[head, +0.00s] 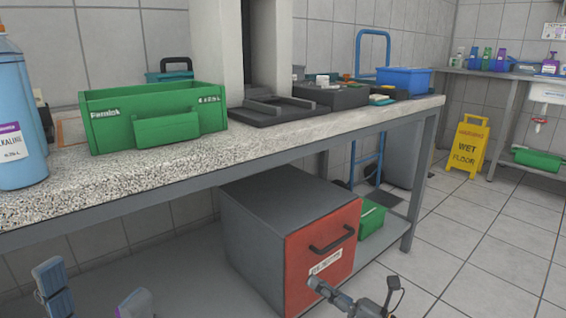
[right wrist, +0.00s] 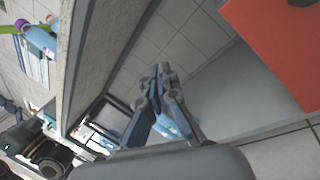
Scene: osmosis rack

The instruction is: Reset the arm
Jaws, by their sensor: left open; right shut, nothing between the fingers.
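My left gripper (head: 94,294) is at the bottom left of the head view, with its two finger pads wide apart and nothing between them. It is below the front edge of the stone-topped bench. My right gripper (head: 319,284) is low in the head view, in front of the red-fronted box (head: 322,258) under the bench. In the right wrist view its fingertips (right wrist: 162,72) meet, with nothing held. The arms are mostly out of the head view.
The bench (head: 290,140) carries a green bin (head: 155,145), a large blue bottle (head: 12,120) and a dark rack base (head: 270,110). A blue bin (head: 404,82) is at its far end. A yellow wet-floor sign (head: 466,145) stands on open tiled floor at right.

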